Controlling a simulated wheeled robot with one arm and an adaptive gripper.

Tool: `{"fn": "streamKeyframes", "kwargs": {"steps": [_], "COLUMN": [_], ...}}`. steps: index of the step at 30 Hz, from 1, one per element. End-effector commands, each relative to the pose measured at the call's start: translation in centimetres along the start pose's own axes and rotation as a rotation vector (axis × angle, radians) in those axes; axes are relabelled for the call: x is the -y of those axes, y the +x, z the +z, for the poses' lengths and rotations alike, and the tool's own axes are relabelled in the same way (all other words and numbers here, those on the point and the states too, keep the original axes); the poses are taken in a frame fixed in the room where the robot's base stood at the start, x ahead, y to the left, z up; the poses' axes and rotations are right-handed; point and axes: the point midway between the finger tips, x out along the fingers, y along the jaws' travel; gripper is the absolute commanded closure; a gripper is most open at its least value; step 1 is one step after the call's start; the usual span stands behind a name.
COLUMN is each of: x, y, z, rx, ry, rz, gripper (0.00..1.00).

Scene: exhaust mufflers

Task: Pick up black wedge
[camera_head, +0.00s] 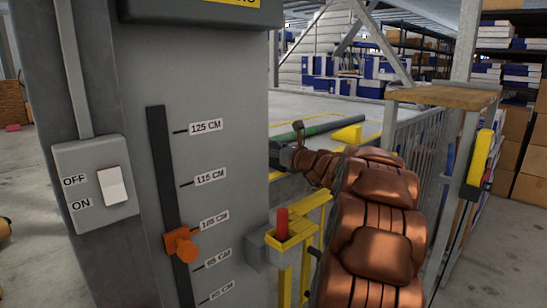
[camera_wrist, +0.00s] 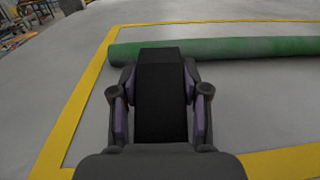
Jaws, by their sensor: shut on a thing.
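The black wedge (camera_wrist: 160,105) sits upright in the middle of the wrist view, between the two fingers of my gripper (camera_wrist: 160,88). The fingers press on its left and right sides, so my gripper is shut on it. Whether its underside touches the surface below is hidden. In the head view my gripper (camera_head: 284,156) is at the end of the copper-coloured arm, small and partly hidden, and I cannot make out the wedge clearly there.
A green pipe (camera_wrist: 230,47) lies just beyond the wedge on the grey surface with yellow lines. A yellow wedge-shaped piece (camera_head: 348,134) is right of the pipe. A grey pillar (camera_head: 235,120) with an orange slider (camera_head: 183,246) stands at left. A wooden-topped railing (camera_head: 445,95) is at right.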

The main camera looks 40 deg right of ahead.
Motion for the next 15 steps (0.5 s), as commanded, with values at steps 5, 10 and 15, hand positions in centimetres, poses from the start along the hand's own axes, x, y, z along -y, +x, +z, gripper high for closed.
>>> {"fn": "streamKeyframes", "kwargs": {"steps": [5, 10, 15], "x": [0.0, 0.0, -0.1], "y": [0.0, 0.0, 0.1], "z": [0.0, 0.1, 1.4], "rx": [0.0, 0.001, 0.002], "ry": [0.0, 0.0, -0.001], "rz": [0.0, 0.0, 0.003], "gripper": [0.97, 0.98, 0.98]}}
